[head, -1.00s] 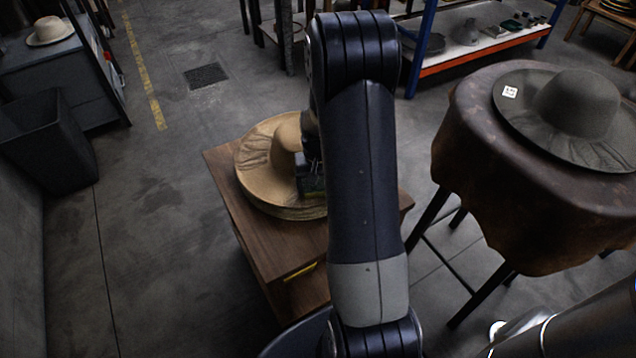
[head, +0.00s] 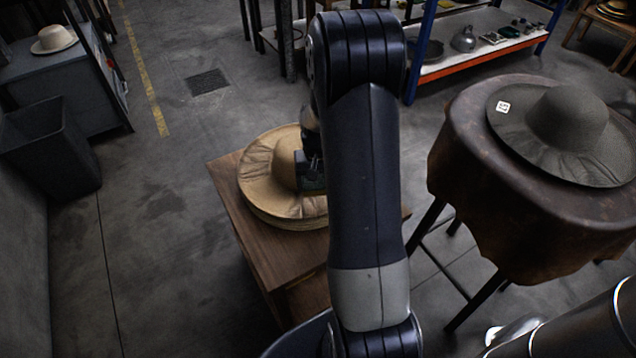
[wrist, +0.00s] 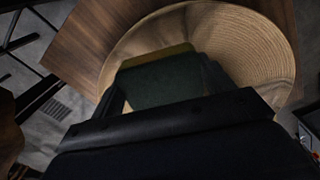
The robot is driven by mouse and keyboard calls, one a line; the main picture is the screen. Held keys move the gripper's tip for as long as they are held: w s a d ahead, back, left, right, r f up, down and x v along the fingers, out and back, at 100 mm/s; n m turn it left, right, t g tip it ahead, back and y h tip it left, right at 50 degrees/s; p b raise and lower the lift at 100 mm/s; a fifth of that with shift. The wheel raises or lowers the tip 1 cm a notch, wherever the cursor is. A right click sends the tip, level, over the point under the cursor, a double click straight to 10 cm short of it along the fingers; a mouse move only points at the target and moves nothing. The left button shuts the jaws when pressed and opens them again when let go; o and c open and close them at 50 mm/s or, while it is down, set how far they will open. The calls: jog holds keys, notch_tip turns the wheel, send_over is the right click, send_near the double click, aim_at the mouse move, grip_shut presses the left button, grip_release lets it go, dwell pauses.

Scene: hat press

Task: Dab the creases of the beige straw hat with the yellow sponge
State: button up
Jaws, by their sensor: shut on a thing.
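The beige straw hat (head: 262,172) lies brim-down on a wooden cabinet, with wavy creases in its wide brim. My arm covers its right side in the head view. The hat also fills much of the wrist view (wrist: 245,50). My gripper (head: 312,172) is at the right side of the crown, over the brim. In the wrist view its jaws are shut on the sponge (wrist: 155,82), which shows a dark green face and a yellow far edge (wrist: 158,54). I cannot tell whether the sponge touches the straw.
The wooden cabinet (head: 240,225) has bare top around the hat. A dark grey hat (head: 560,130) with a white tag lies on a leather-covered stand (head: 480,190) at right. A black bin (head: 50,150) stands at left. The floor between is clear.

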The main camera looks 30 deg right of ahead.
notch_tip(320, 180, up, 8)
jog(key=p, duration=0.5)
send_over(318, 203)
dwell(0.7)
jog(key=shift+r+n+p, duration=0.6)
jog(key=shift+n+p, duration=0.5)
jog(key=shift+f, duration=0.1)
jog(key=shift+f, duration=0.15)
notch_tip(318, 203, down, 6)
jog(key=b, duration=0.8)
jog(key=shift+f+b, duration=2.75)
jog(key=shift+f, duration=1.05)
jog(key=shift+f+b, duration=0.45)
jog(key=shift+f, duration=0.2)
